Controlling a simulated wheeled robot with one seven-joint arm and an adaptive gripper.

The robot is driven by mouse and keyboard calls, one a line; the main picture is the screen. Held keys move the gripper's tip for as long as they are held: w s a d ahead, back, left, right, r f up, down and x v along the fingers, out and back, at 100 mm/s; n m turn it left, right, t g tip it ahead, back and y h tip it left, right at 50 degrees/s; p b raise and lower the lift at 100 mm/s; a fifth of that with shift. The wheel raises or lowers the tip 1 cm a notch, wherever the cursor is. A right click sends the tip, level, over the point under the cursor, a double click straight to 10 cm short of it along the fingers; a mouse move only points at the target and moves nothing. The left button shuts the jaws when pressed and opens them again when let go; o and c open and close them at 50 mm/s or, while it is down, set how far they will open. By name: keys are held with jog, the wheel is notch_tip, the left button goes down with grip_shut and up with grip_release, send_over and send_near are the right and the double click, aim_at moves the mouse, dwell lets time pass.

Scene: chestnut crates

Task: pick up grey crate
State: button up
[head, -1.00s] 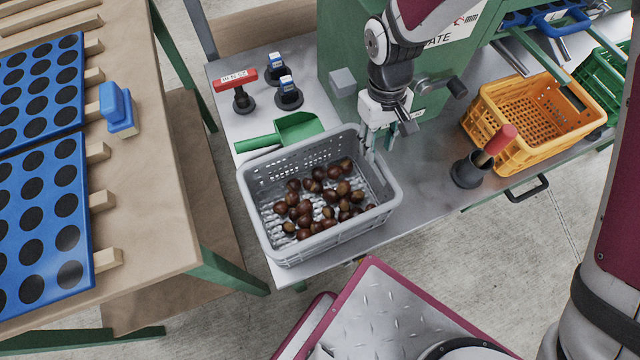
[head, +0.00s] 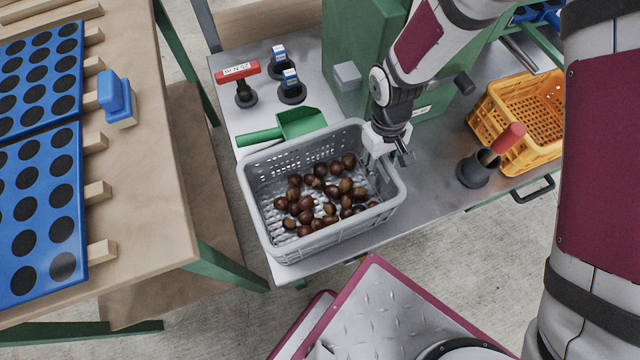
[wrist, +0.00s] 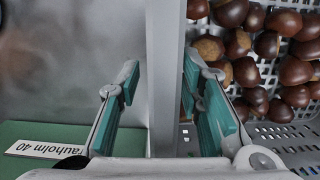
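The grey crate (head: 330,238) stands upright on the metal table, with several brown chestnuts (head: 320,195) lying in it. My gripper (head: 377,168) points down at the crate's right-hand wall in the head view, its fingertips partly hidden there. In the wrist view the crate's wall and rim (wrist: 165,60) run between the two teal-padded fingers of my gripper (wrist: 160,88). One finger is outside the crate and the other inside, by the chestnuts (wrist: 265,60). A gap shows between the outer finger and the wall, so the gripper is open around it.
A green scoop (head: 290,126) lies behind the crate, near a red-handled stamp (head: 240,80). A green machine (head: 350,40) stands behind my gripper. An orange crate (head: 500,150) and a dark holder (head: 473,172) are to the right. Bare tabletop (head: 425,190) lies between.

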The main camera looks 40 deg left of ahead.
grip_shut()
